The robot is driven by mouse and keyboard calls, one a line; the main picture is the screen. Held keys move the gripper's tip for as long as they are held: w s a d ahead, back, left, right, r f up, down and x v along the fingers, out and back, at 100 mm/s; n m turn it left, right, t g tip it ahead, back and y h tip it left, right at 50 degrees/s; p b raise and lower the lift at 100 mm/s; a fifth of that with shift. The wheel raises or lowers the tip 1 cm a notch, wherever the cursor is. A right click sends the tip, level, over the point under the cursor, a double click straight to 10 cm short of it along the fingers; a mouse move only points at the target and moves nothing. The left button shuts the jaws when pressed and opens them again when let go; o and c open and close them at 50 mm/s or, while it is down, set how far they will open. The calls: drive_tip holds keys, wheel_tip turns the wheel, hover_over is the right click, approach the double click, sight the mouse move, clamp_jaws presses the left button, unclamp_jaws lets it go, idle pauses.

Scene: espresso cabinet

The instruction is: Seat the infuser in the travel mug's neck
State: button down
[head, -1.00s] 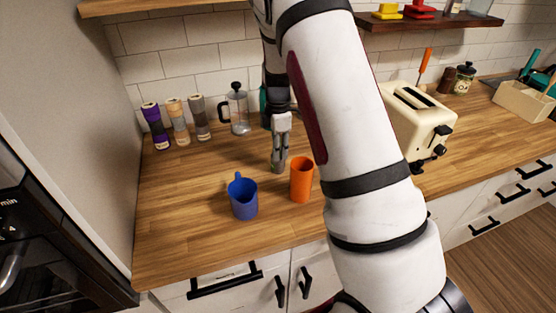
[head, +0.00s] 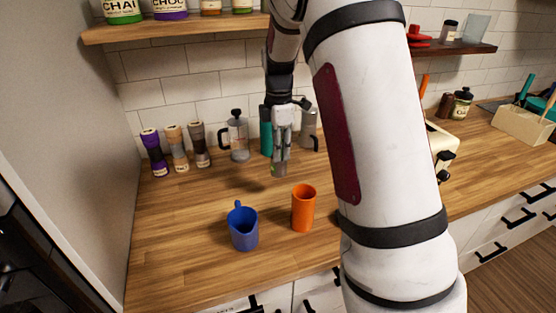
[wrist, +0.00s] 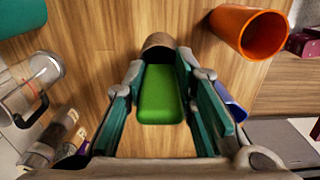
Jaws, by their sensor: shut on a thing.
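My gripper (head: 281,160) is shut on what looks like the infuser, with a green grip (wrist: 160,95) and a grey-brown round end (wrist: 158,43) in the wrist view. In the head view the infuser (head: 279,170) points down from the fingers, above the counter and apart from the cups. A tall orange handleless cup (head: 303,210), open at the top, stands upright in front and to the right; it may be the travel mug. It also shows in the wrist view (wrist: 250,32). A teal container (head: 266,131) stands behind, partly hidden by my gripper; its top cannot be made out.
A blue handled mug (head: 243,230) stands left of the orange cup. A glass press (head: 238,138), a grey pot (head: 309,127) and several grinders (head: 176,148) line the wall. A toaster (head: 444,147) is partly hidden at right.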

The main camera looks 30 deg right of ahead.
drive_tip(key=shift+r, duration=0.25)
wheel_tip(320, 180, up, 11)
drive_tip(key=p, duration=1.1)
hover_over(303, 209)
drive_tip(key=w+d, duration=0.2)
wheel_tip(303, 209, down, 14)
drive_tip(key=b, duration=0.4)
drive_tip(key=shift+r, duration=0.25)
drive_tip(key=shift+w+a, duration=0.1)
drive_tip(key=c, duration=1.2)
unclamp_jaws()
drive_tip(key=shift+c, duration=0.2)
